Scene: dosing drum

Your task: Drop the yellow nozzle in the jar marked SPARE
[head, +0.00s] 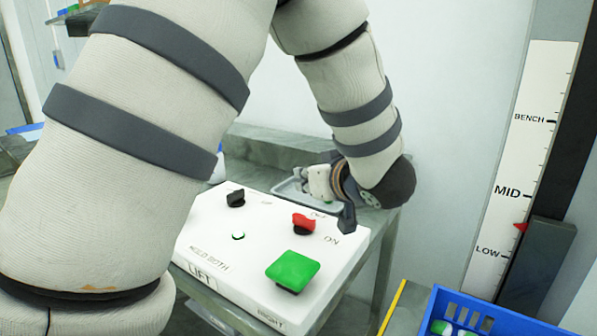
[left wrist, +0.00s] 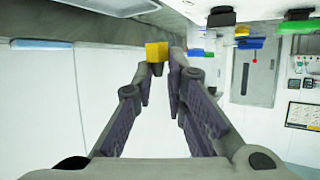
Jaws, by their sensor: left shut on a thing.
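My left arm reaches in from the left in the head view and bends down behind the control box, with my left gripper (head: 347,217) small and partly hidden at its end. In the left wrist view my left gripper (left wrist: 161,70) is shut on the yellow nozzle (left wrist: 156,50). The nozzle has a yellow block-shaped part and a short grey part, held at the fingertips. In the head view I cannot make out the nozzle. I see no jar marked SPARE in either view. My right gripper is not in view.
A white control box (head: 215,240) with a green button (head: 292,270), red knob (head: 303,223) and black knob (head: 236,198) stands on a bench. A shallow tray (head: 288,191) lies behind it. A blue crate (head: 470,305) and a height scale (head: 520,170) are at the right.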

